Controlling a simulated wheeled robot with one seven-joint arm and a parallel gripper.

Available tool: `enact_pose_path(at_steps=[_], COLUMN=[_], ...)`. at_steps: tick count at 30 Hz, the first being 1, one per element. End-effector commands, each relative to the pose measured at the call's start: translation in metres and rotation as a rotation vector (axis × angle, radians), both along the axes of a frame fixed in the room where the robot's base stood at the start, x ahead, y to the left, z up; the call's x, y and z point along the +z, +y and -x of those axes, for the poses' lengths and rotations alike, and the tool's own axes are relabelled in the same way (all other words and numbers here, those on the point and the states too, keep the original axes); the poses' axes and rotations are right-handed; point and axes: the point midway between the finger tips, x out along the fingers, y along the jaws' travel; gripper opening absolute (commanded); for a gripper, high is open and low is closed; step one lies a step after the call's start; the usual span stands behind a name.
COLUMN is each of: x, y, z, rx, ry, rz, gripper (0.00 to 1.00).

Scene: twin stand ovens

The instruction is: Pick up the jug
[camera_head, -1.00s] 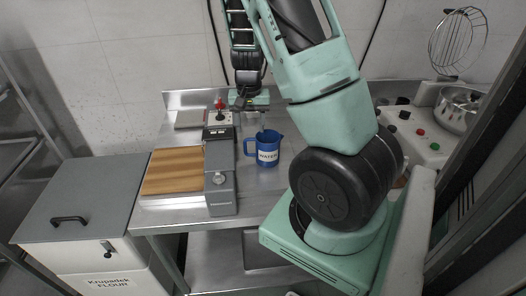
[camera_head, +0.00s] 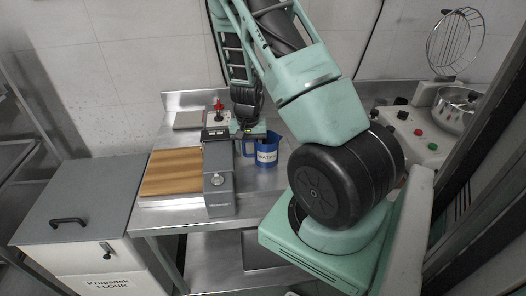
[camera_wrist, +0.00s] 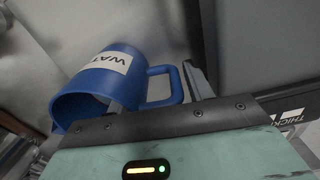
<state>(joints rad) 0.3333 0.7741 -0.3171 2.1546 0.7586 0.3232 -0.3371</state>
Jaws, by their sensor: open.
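The jug (camera_head: 267,157) is blue with a white "WATER" label and stands upright on the steel table. Its handle is on the left side in the head view. My gripper (camera_head: 249,146) is open and low over the handle side of the jug. In the wrist view, the jug (camera_wrist: 98,92) lies left of centre, and its handle (camera_wrist: 176,84) sits between the open fingers of my gripper (camera_wrist: 156,92). One finger overlaps the jug's mouth, and the other is beyond the handle. I cannot tell whether either finger touches the jug.
A grey device (camera_head: 219,180) stands close left of the jug, beside a wooden board (camera_head: 172,172). Table right of the jug is partly hidden by my arm.

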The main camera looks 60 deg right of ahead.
Motion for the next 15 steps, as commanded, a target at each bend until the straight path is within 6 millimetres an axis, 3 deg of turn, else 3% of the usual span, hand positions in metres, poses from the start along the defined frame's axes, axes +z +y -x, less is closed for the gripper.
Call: enact_pose_path(at_steps=[2, 6, 7, 15], x=[0.0002, 0.0003, 0.0003, 0.0043], y=[-0.0001, -0.0001, -0.0001, -0.0003], z=[-0.0001, -0.0001, -0.0001, -0.0006], rx=[0.0, 0.0, 0.0, 0.001], ry=[0.0, 0.0, 0.0, -0.002], rz=[0.0, 0.0, 0.0, 0.001], gripper=[0.46, 0.07, 0.03, 0.03])
